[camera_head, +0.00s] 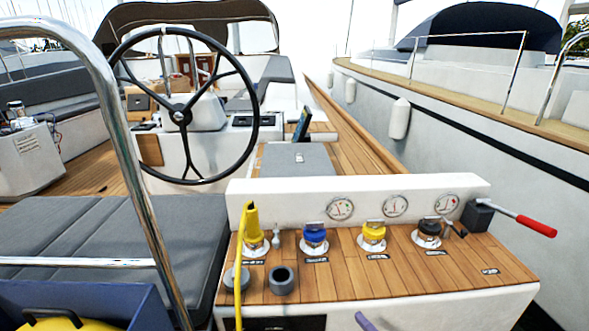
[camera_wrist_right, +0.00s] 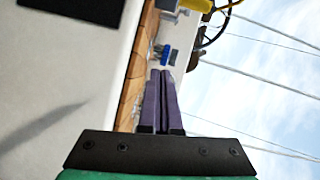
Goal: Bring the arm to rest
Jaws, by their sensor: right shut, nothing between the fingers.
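My right gripper (camera_head: 363,320) shows in the head view only as a purple fingertip at the bottom edge, in front of the white console face. In the right wrist view the right gripper (camera_wrist_right: 161,74) has its two purple fingers together, with nothing between them. The fingertips appear apart from the console. My left gripper is in neither view.
The wooden console top (camera_head: 400,268) carries a yellow plug with cord (camera_head: 252,222), a blue-capped inlet (camera_head: 315,236), a yellow-capped inlet (camera_head: 374,233), a black-capped one (camera_head: 429,230) and a red-handled lever (camera_head: 536,226). A steel rail (camera_head: 130,140) and steering wheel (camera_head: 253,100) stand left.

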